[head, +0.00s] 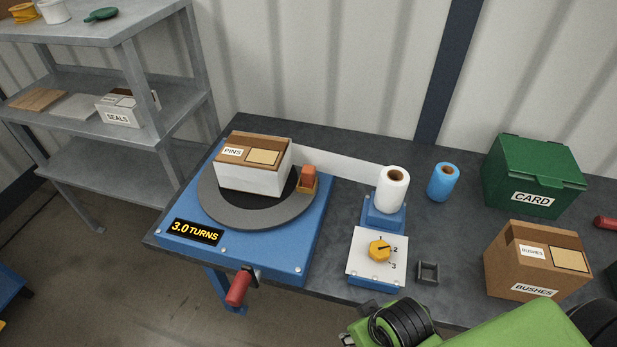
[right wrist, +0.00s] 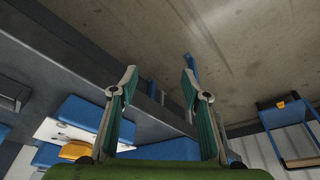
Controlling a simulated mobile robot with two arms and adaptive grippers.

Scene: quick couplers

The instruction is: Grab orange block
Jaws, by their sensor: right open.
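The orange block (head: 309,174) sits in a small tan holder (head: 307,188) on the right side of the grey turntable, beside the white box labelled PINS (head: 250,178). My right arm, green, comes in at the bottom right of the head view, well below and right of the block. In the right wrist view my right gripper (right wrist: 160,70) has its two fingers spread apart, with nothing between them. The block does not show in that view. My left gripper is in neither view.
The turntable (head: 222,211) stands on a blue base with a red handle (head: 238,288). A white film roll (head: 392,190), a blue roll (head: 443,182), a yellow dial (head: 379,250), a green CARD box (head: 534,178) and a BUSHES carton (head: 537,270) stand to the right.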

